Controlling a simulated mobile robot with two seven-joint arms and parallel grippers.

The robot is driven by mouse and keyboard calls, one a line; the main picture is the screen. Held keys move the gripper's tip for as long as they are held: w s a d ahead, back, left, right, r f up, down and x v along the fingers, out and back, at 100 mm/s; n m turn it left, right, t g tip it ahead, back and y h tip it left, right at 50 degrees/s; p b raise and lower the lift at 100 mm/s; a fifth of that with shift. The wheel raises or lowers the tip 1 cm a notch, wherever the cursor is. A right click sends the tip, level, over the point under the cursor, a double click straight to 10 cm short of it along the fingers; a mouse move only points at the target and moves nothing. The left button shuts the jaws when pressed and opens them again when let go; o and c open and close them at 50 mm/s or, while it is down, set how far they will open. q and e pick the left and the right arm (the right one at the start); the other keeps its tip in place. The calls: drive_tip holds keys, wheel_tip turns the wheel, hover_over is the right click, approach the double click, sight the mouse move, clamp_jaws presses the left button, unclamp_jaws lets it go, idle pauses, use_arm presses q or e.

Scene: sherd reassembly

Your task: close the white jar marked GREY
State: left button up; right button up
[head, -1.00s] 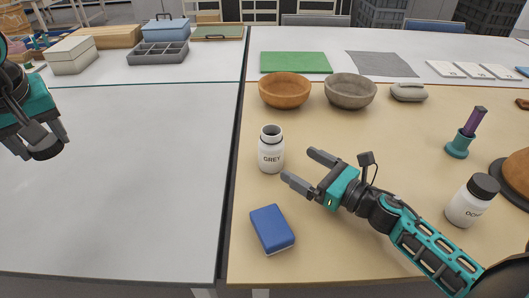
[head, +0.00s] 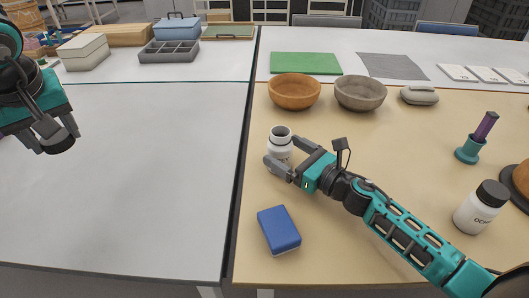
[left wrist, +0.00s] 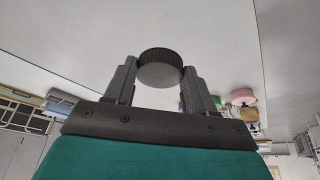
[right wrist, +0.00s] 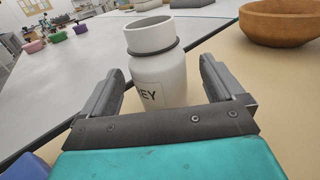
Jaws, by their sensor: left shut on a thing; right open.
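The white jar marked GREY (head: 279,146) stands upright and uncapped on the tan mat. In the right wrist view the jar (right wrist: 158,70) shows its open mouth, with the letters EY visible. My right gripper (head: 282,156) is open, with its fingers on either side of the jar's body; whether they touch it I cannot tell. My left gripper (head: 52,143) is shut on a dark ribbed lid (head: 57,143), held above the grey table at the far left. The lid (left wrist: 160,68) also shows between the fingers in the left wrist view.
A blue block (head: 279,230) lies in front of the jar. An orange bowl (head: 294,92) and a grey bowl (head: 360,93) stand behind it. A capped white jar (head: 481,207) stands at right. The grey table at left (head: 150,180) is largely clear.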

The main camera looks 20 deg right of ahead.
sight(274, 143)
use_arm(q)
drive_tip(key=shift+r, duration=0.15)
use_arm(e)
drive_tip(key=shift+x, duration=2.2)
drive_tip(key=shift+s+r, duration=0.1)
drive_tip(key=shift+r, duration=0.05)
drive_tip(key=shift+c, duration=0.2)
drive_tip(key=shift+r, duration=0.1)
drive_tip(key=c, duration=1.3)
